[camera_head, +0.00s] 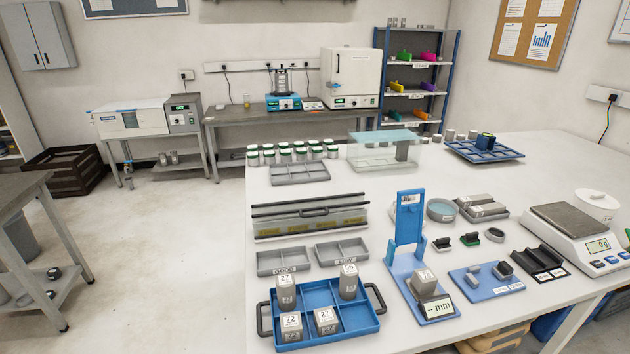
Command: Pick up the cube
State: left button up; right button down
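Several grey cubes with white numbered labels stand on the table. A blue tray with black handles (335,302) at the front holds a back-left cube (286,296), a back-right cube (348,287), a front-left cube (291,328) and a front-middle cube (326,322). Another grey cube (424,285) sits on a blue measuring stand (408,265) to the right of the tray, behind a display reading "-- mm". I cannot tell which cube the task means. Neither of my grippers is in view.
Two small grey trays (284,262) lie behind the blue tray, with a long grey mould (310,220) behind them. A blue board with small parts (486,281) and a scale (575,235) stand to the right.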

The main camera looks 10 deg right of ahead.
aim_at(424, 281)
jog(key=z, duration=1.25)
